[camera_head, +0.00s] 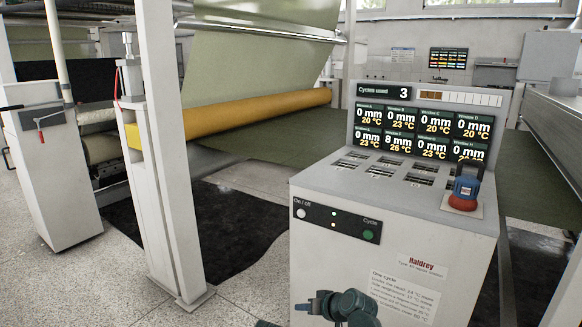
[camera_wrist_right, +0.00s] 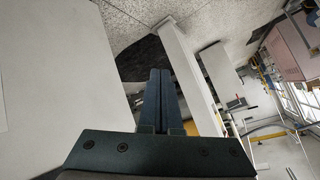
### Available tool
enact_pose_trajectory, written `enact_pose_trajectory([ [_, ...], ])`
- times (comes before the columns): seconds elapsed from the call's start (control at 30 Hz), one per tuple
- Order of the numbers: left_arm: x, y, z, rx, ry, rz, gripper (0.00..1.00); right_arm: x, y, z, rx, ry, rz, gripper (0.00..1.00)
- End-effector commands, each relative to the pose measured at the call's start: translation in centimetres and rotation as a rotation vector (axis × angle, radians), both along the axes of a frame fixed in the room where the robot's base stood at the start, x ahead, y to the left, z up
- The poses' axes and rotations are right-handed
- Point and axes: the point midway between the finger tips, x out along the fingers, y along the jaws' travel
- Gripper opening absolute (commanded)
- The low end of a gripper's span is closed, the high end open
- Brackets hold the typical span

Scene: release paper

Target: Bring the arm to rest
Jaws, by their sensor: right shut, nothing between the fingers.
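My right gripper (camera_head: 312,305) is low in the head view, in front of the lower front face of the white control cabinet (camera_head: 330,262). Its dark wrist shows at the bottom edge. In the right wrist view the two dark fingers of this gripper (camera_wrist_right: 160,75) lie together, with nothing between them. The pale side of the cabinet (camera_wrist_right: 50,85) fills the left of that view. I cannot tell whether the gripper touches the cabinet. My left gripper is not in view.
The cabinet carries a display panel (camera_head: 420,130), a red-and-blue knob (camera_head: 465,187) and a green Cycle button (camera_head: 368,235). A white post (camera_head: 170,150) stands left of it. A yellow-orange roll (camera_head: 240,108) lies behind. Speckled floor (camera_head: 245,300) is open between post and cabinet.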

Motion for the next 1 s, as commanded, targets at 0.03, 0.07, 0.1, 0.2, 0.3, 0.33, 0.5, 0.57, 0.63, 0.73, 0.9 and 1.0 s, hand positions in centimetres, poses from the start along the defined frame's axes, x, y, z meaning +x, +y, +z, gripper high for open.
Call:
enact_pose_trajectory([
  [0.03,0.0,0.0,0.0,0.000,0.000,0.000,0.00,-3.2,1.6,-1.8,-0.071,0.082,0.064,0.00],
  [0.07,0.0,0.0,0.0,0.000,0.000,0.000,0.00,-4.8,2.2,-2.8,-0.115,0.132,0.095,0.00],
  [0.1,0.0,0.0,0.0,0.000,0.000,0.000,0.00,-6.8,2.6,-4.0,-0.177,0.196,0.127,0.00],
  [0.2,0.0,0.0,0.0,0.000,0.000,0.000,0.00,-11.5,2.5,-6.3,-0.328,0.343,0.178,0.00],
  [0.3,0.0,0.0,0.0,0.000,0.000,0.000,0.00,-15.5,1.5,-7.6,-0.475,0.466,0.194,0.00],
  [0.33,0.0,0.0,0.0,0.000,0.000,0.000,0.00,-16.6,1.1,-7.8,-0.518,0.498,0.193,0.00],
  [0.5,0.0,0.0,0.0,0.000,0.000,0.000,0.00,-21.9,-1.7,-8.0,-0.754,0.655,0.156,0.00],
  [0.57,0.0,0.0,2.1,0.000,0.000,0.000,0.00,-21.6,-1.8,-5.9,-0.757,0.661,0.147,0.00],
  [0.63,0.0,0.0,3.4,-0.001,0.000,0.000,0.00,-21.5,-1.8,-4.6,-0.753,0.660,0.147,0.00],
  [0.73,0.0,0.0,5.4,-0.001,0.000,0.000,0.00,-21.5,-1.8,-2.5,-0.752,0.659,0.148,0.00],
  [0.9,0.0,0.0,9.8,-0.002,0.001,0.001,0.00,-21.5,-1.8,1.8,-0.750,0.658,0.149,0.00],
  [1.0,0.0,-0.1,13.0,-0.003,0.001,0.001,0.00,-21.5,-1.8,5.0,-0.749,0.658,0.149,0.00],
])
